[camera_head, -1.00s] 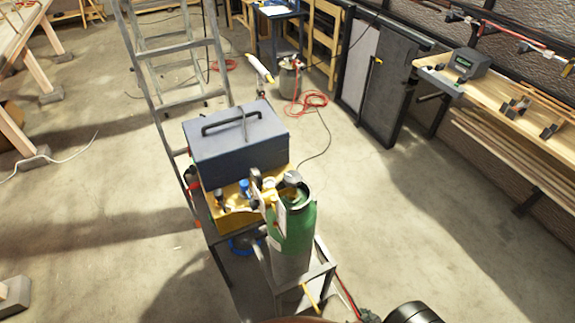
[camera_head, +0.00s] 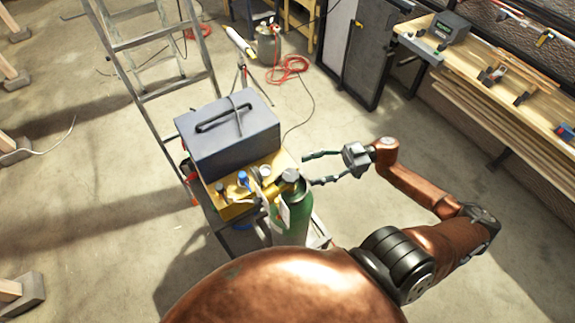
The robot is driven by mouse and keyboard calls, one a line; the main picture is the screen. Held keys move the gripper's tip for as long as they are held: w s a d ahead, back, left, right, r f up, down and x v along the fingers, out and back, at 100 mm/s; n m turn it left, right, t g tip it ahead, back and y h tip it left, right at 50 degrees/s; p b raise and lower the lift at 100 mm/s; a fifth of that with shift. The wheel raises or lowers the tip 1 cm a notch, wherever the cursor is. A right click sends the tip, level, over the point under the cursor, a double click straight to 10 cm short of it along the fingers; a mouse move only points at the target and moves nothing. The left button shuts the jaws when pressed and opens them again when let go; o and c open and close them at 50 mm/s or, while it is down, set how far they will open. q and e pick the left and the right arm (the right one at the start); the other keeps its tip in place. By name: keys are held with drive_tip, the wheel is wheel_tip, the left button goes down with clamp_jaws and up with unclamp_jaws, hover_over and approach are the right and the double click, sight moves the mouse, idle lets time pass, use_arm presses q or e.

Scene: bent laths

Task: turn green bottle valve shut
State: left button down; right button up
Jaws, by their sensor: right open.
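The green bottle (camera_head: 293,215) stands upright at the front right of the cart, with a pale label on its side. Its valve (camera_head: 290,176) is the grey cap-like part on top. My right gripper (camera_head: 315,168) comes in from the right. Its two dark fingers are spread wide and point left towards the valve, with nothing between them. The lower fingertip looks close to the valve; whether it touches cannot be told. My left gripper is out of view.
A blue-grey toolbox (camera_head: 225,135) sits on the cart behind the yellow box (camera_head: 232,208) with gauges. A stepladder (camera_head: 150,60) stands behind to the left. A workbench (camera_head: 490,75) runs along the right wall. Open floor lies left and right of the cart.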

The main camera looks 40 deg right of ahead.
sight(291, 175)
drive_tip(key=p+x, duration=0.1)
drive_tip(key=x, duration=0.6)
drive_tip(key=shift+s+a+r, duration=0.1)
drive_tip(key=shift+s, duration=0.05)
drive_tip(key=shift+a, duration=0.3)
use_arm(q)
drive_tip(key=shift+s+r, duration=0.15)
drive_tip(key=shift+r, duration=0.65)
use_arm(e)
drive_tip(key=c, duration=0.7)
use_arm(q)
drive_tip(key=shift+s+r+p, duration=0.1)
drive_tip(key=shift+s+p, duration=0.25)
use_arm(e)
drive_tip(key=c, duration=0.5)
